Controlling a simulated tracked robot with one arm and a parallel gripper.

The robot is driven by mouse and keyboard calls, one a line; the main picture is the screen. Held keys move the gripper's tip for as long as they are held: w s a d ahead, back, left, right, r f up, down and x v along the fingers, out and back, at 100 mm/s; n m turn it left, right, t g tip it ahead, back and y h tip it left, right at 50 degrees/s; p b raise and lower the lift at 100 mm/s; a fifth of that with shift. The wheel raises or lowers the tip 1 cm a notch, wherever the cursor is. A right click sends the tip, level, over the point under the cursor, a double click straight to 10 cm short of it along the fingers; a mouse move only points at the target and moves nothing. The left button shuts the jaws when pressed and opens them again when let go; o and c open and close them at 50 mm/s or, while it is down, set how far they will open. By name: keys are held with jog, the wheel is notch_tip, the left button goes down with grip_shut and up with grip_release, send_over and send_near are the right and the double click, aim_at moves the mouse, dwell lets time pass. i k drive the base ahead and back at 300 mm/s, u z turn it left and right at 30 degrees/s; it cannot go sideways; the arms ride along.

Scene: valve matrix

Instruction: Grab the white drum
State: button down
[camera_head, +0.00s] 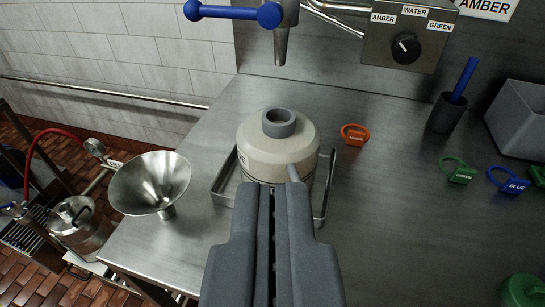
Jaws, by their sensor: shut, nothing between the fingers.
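The white drum (257,155) is an off-white rounded container with a grey ring-shaped neck on top. It stands upright in a metal tray (222,180) on the steel counter, below a tap. My gripper (278,190) is in the lower middle of the view, shut and empty. Its fingers point toward the drum and cover its lower front. I cannot tell whether the fingertips touch the drum.
A metal funnel (150,184) stands left of the drum. An orange tag (355,134) lies to its right. The tap with a blue handle (235,13) hangs above. A selector box (409,37) is on the wall. Green tags (457,171), blue tags (508,181) and a grey bin (520,118) are right.

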aim_at(275, 144)
jog(key=u, duration=0.05)
jog(key=k, duration=1)
jog(key=z, duration=0.85)
jog(key=i, duration=1.9)
jog(key=u, duration=0.4)
